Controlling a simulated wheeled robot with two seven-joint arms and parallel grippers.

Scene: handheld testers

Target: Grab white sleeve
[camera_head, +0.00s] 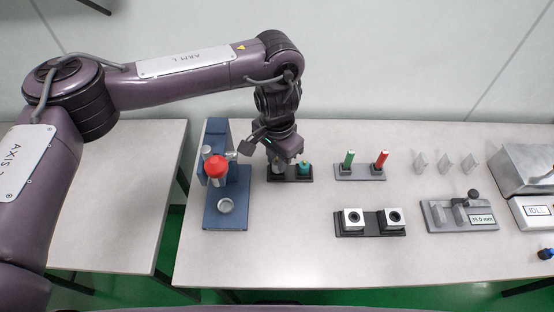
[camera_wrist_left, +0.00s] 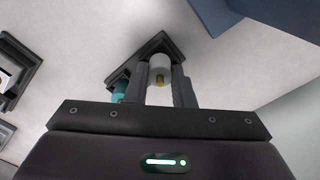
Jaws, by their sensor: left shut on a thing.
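The white sleeve (camera_wrist_left: 160,66) is a pale cylinder with a brass-coloured part below it in the left wrist view. It stands at one end of a dark holder (camera_head: 291,179), next to a teal piece (camera_head: 304,168). My left gripper (camera_head: 279,166) points down over the left end of the holder. Its fingers are shut on the white sleeve, one on each side, in the left wrist view (camera_wrist_left: 160,85). In the head view the gripper mostly hides the sleeve. I cannot tell whether the sleeve is clear of the holder. My right gripper is not in view.
A blue press (camera_head: 212,213) with a red knob stands just left of the gripper. To the right are a grey stand (camera_head: 345,178) with green and red pieces, a dark base with two white blocks (camera_head: 353,219), and a gauge (camera_head: 470,217). The table front is clear.

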